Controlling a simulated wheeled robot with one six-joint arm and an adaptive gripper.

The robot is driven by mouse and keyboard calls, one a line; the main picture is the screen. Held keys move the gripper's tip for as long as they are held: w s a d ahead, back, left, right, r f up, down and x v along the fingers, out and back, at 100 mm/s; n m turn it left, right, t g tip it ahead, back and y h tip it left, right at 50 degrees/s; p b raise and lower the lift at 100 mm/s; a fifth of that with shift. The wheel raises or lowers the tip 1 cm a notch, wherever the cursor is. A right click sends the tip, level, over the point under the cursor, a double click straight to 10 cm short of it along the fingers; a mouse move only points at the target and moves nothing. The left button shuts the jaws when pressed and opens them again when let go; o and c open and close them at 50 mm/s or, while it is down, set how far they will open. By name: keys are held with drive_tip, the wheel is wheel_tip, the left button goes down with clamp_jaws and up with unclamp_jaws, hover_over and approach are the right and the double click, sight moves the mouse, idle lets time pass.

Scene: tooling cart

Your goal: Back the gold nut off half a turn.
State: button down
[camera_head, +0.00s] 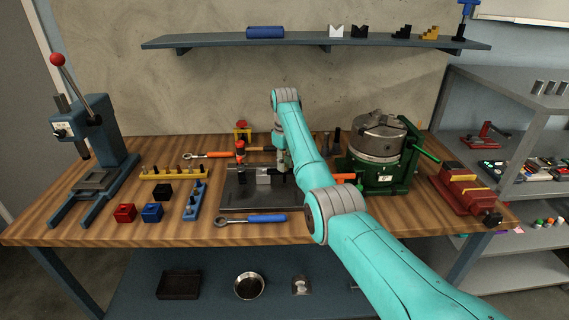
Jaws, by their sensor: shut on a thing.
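My gripper (284,162) points down at the back right of a dark steel fixture plate (250,200) on the wooden bench. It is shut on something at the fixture. Its place fits the gold nut, but the nut itself is hidden by the jaws and my arm or too small to make out. A grey block (263,176) sits on the plate just left of my gripper.
A blue-handled wrench (262,218) lies in front of the plate and an orange-handled one (198,155) behind left. A green rotary vise (378,160) stands close right of my arm. Left are an arbor press (100,150), a blue rack (196,200) and small blocks (152,212).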

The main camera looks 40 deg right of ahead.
drive_tip(key=shift+n, duration=0.9)
drive_tip(key=c, duration=1)
unclamp_jaws()
wheel_tip(320, 180, up, 8)
drive_tip(key=shift+f, duration=0.25)
